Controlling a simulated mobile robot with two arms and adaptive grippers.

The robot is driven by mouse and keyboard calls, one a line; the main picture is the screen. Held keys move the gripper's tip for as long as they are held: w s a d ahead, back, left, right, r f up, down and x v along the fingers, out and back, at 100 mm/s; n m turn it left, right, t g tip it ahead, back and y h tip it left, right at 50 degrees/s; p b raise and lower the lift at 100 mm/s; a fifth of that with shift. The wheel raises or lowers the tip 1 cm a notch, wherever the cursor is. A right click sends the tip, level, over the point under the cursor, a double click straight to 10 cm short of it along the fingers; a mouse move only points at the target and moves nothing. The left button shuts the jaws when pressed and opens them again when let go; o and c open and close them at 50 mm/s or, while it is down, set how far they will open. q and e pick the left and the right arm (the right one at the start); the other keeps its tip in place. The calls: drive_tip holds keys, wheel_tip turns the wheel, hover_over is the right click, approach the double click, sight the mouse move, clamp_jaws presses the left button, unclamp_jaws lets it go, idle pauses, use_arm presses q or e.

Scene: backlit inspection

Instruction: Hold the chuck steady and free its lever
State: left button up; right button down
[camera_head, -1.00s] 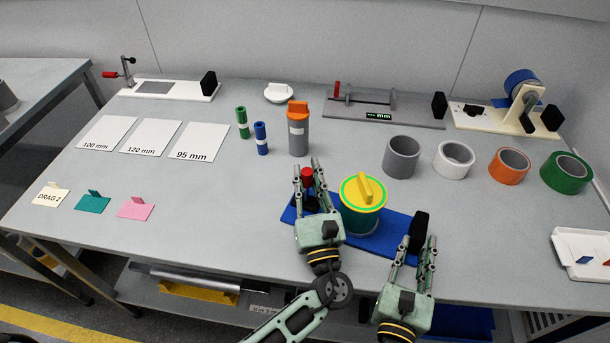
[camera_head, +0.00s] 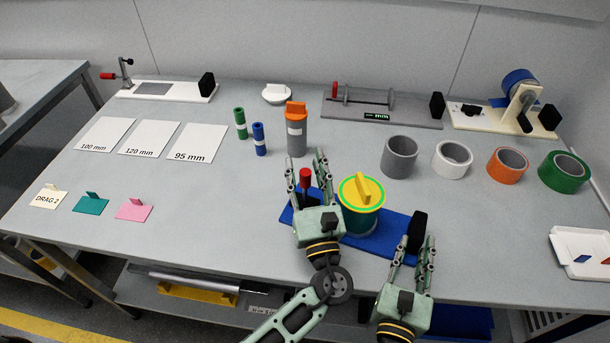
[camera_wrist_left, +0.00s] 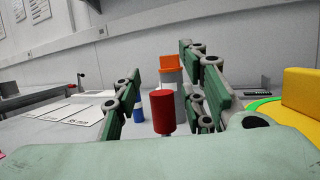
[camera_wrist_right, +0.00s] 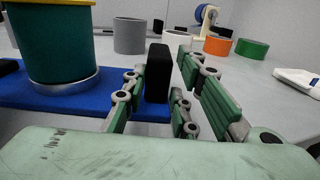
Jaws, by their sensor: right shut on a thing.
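The chuck fixture has a blue base (camera_head: 385,236), a teal cylinder (camera_wrist_right: 52,45) with a yellow, green-ringed top (camera_head: 361,191), a black end block (camera_head: 418,231) and a lever with a red knob (camera_head: 306,177). My left gripper (camera_head: 306,166) is open, its fingers on either side of the red knob. In the left wrist view the knob (camera_wrist_left: 163,112) stands between the fingers with gaps on both sides. My right gripper (camera_head: 414,248) is shut on the black end block, which shows between its fingers in the right wrist view (camera_wrist_right: 157,73). The lever's lower part is hidden by my left gripper.
Behind the chuck stand an orange-capped grey cylinder (camera_head: 297,135) and small green (camera_head: 240,124) and blue (camera_head: 258,138) cylinders. Several rings, including a grey one (camera_head: 399,157), stand at the back right. A white tray (camera_head: 570,243) lies at the right edge.

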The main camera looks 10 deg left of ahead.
use_arm(q)
wheel_tip(320, 180, up, 7)
drive_tip(key=shift+r, duration=0.15)
drive_tip(key=shift+c, duration=0.2)
